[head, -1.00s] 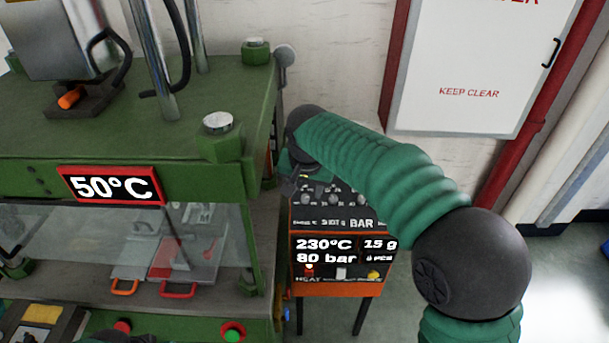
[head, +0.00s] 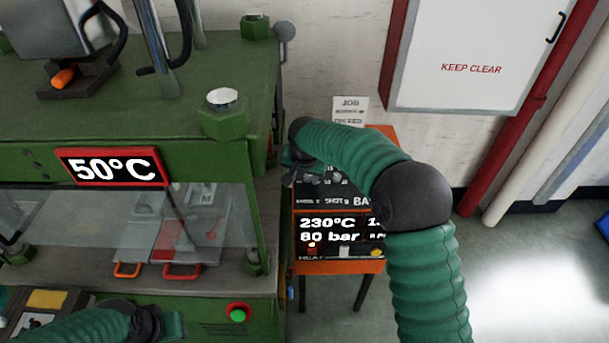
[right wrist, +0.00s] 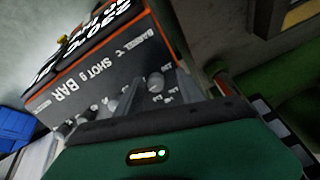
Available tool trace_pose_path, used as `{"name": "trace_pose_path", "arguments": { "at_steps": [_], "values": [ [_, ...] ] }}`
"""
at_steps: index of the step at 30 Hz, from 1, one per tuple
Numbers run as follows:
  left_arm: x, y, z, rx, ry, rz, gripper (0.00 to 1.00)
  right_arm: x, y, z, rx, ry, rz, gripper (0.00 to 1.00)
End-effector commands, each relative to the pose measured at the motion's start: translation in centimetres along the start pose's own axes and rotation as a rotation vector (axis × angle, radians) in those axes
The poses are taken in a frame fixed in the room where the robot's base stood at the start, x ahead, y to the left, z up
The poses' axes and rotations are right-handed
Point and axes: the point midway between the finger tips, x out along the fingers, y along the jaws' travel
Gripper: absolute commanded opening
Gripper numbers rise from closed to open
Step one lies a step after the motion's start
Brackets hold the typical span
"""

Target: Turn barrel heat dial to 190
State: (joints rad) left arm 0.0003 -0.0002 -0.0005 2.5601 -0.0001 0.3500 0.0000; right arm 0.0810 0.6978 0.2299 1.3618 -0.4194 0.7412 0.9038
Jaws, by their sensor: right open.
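The control box (head: 337,203) stands right of the green press. Its display (head: 335,231) reads 230°C and 80 bar; my right arm covers its right part. In the right wrist view the panel is tilted, with the barrel dial (right wrist: 155,83) beside the word BARREL and the shot dial (right wrist: 110,107) further left. My right gripper (head: 299,168) is open over the box's left side, partly hidden by its own arm. In the wrist view its fingers are close to the barrel dial; contact cannot be told. My left arm's end (head: 150,322) is low at the left, its jaws unclear.
The green press (head: 150,120), with a 50°C display (head: 112,166), stands close on the left of the box. A job card (head: 349,111) stands behind the box. A white KEEP CLEAR cabinet (head: 470,68) hangs on the wall.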

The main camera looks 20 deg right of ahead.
Motion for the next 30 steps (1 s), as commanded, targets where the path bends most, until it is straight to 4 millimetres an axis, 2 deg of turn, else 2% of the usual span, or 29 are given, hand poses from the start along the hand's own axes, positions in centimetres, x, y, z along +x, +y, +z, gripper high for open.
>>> {"name": "trace_pose_path", "arguments": {
  "at_steps": [3,9,19,30],
  "values": [
    [0.0,0.02,0.0,0.001,0.0,0.0,0.36,0.6,0.21,-0.17,0.002,-0.001,0.0,0.46],
    [0.01,0.03,0.0,0.001,0.0,0.0,0.36,0.54,0.02,-0.06,0.001,0.0,0.001,0.44],
    [0.01,0.02,0.0,0.001,0.0,0.0,0.36,0.45,-0.04,-0.01,0.0,0.0,0.001,0.01],
    [-0.19,0.03,-0.05,0.001,0.0,0.0,0.36,0.4,-0.07,0.0,-0.016,-0.001,0.001,0.0]
  ]
}}
